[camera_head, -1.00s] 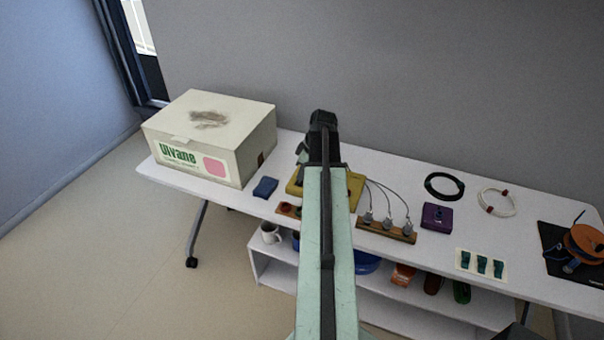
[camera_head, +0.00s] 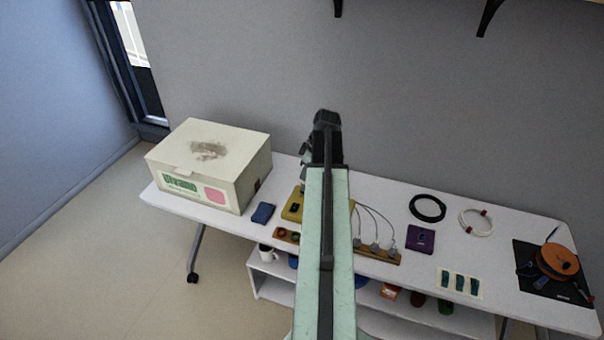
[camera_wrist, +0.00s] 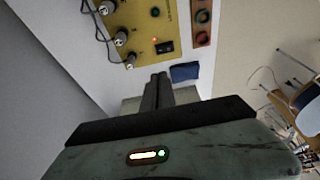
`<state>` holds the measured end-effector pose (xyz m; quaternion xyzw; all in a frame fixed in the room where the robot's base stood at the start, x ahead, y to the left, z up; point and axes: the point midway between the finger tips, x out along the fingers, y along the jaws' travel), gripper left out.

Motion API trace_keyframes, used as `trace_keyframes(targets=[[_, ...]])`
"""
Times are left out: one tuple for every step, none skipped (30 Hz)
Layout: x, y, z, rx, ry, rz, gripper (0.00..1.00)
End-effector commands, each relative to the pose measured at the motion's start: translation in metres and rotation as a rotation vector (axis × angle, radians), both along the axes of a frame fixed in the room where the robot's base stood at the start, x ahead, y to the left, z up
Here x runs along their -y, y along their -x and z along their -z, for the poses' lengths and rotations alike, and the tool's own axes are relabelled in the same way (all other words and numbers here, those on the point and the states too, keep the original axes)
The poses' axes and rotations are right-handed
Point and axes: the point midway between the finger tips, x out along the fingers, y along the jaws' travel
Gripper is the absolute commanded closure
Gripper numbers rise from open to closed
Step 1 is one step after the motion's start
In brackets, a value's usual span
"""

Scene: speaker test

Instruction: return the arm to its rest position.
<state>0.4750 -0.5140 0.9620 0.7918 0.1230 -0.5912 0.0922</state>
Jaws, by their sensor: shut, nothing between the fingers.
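My arm reaches forward over the white table (camera_head: 500,288) in the head view, with its pale green link in the middle of the picture and its dark wrist end at the top. My gripper (camera_wrist: 158,92) shows in the wrist view with its dark fingers together and nothing between them. In the head view the fingers are mostly hidden by my arm. The yellow panel (camera_head: 293,206) is partly behind my arm; in the wrist view the yellow panel (camera_wrist: 152,22) with plugs and a lit switch lies beyond the fingertips.
A large white box (camera_head: 208,165) stands at the table's left, beside a small blue item (camera_head: 263,213). To the right are a purple box (camera_head: 420,239), a black cable coil (camera_head: 428,208), a white coil (camera_head: 476,223) and an orange spool (camera_head: 557,262). A shelf (camera_head: 275,286) sits below.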

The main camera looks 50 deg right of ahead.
Motion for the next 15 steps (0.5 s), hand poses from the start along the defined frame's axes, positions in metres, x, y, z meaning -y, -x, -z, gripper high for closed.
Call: trace_keyframes(targets=[[0.000,0.000,0.001,0.000,0.000,0.000,1.00],[0.000,0.000,0.001,0.000,0.000,0.000,1.00],[0.000,0.000,0.001,0.000,0.000,0.000,1.00],[0.000,0.000,0.001,0.000,0.000,0.000,1.00],[0.000,0.000,0.001,0.000,0.000,0.000,1.00],[0.000,0.000,0.001,0.000,0.000,0.000,1.00],[0.000,-0.001,0.001,0.000,0.000,0.000,1.00],[0.000,-0.001,0.001,0.000,0.000,0.000,1.00],[-0.001,-0.001,0.001,0.000,0.000,0.000,1.00],[-0.001,-0.001,0.001,0.000,0.000,-0.002,1.00],[-0.003,-0.004,0.001,0.000,0.000,-0.007,1.00],[-0.010,-0.011,0.001,0.000,0.000,-0.021,1.00],[-0.017,-0.019,0.001,0.000,0.000,-0.038,1.00],[-0.027,-0.030,0.001,0.000,0.000,-0.059,1.00],[-0.044,-0.048,0.001,0.001,-0.001,-0.097,1.00]])
